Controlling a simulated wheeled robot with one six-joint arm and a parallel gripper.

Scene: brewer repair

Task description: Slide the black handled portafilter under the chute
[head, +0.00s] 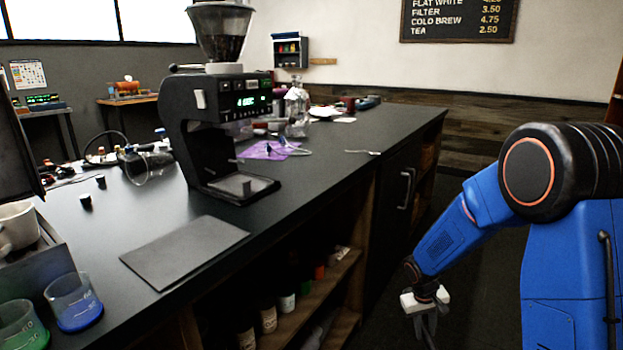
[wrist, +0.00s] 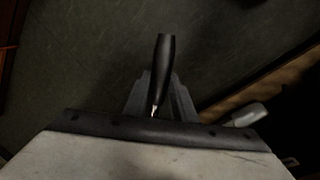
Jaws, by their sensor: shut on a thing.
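In the wrist view my gripper (wrist: 163,85) is shut on a black handle (wrist: 165,65), with a small bright metal bit at its near end. It appears to be the black handled portafilter; its basket is not visible. In the head view my gripper (head: 426,328) hangs low in front of the counter, right of it and below its top, cut off by the bottom edge. The black grinder (head: 188,122) stands on the counter, with a bean hopper on top and a lit display. Its chute area (head: 232,130) is under the display, above an empty base tray (head: 243,187).
A flat dark mat (head: 185,252) lies in front of the grinder. Glass beakers (head: 74,302) stand at the lower left. A fork (head: 362,152), a purple cloth (head: 268,150) and a glass bottle (head: 297,105) lie or stand right of the grinder. Open shelves (head: 310,300) hold jars below the counter.

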